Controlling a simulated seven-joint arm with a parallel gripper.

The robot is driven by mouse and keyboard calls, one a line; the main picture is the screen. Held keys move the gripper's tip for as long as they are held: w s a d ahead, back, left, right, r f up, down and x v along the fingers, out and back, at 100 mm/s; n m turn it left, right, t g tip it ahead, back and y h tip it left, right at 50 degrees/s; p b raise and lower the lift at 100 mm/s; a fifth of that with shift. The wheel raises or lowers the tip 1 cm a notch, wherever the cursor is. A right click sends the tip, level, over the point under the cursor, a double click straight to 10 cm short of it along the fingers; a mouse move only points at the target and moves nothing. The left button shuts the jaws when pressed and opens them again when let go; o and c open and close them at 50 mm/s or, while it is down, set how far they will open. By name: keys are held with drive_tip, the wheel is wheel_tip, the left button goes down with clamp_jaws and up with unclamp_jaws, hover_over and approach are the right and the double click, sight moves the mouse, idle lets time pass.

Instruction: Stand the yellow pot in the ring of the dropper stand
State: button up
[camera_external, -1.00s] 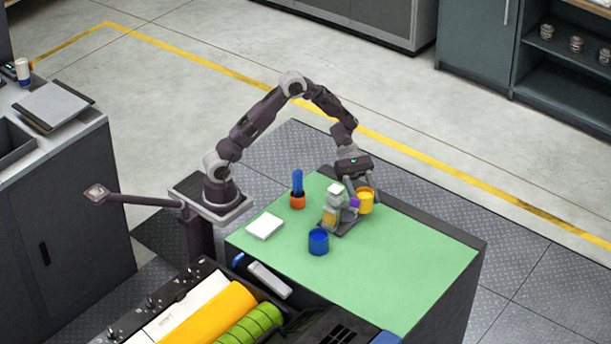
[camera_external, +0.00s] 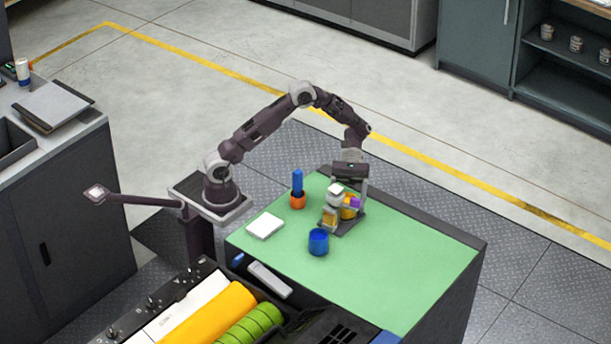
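The yellow pot (camera_external: 348,212) is upright at the dropper stand, partly hidden behind the stand's pale and purple parts.
A blue pot (camera_external: 318,243) stands in front of the stand. The green mat (camera_external: 400,270) is clear at the front and right.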

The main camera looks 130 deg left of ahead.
drive_tip(key=v, duration=1.1)
drive_tip(key=w+d+r+n+t+y, duration=0.3)
drive_tip(key=w+r+n+t, duration=0.25)
drive_tip(key=w+r, duration=0.6)
drive_tip(key=w+d+r+n+t+y, duration=0.2)
drive_tip(key=w+d+r+n+y, duration=0.15)
drive_tip(key=r+n, duration=0.35)
drive_tip(key=w+d+r+n+t+y, duration=0.3)
drive_tip(key=r+n+y, duration=0.2)
drive_tip(key=n, duration=0.3)
drive_tip(key=s+d+f+n+g, duration=0.4)
drive_tip(key=s+d+f+n, duration=0.2)
drive_tip(key=s+n, duration=0.3)
drive_tip(key=s+d+f+n+g, duration=0.4)
drive_tip(key=s+d+n, duration=0.3)
drive_tip(key=s, duration=0.7)
drive_tip(key=s+d+f+n+g, duration=0.4)
drive_tip(key=s+d+f+n, duration=0.3)
drive_tip(key=s+n, duration=0.4)
drive_tip(key=shift+s+d+f, duration=0.2)
drive_tip(key=shift+d+f, duration=0.05)
drive_tip(key=shift+f, duration=0.05)
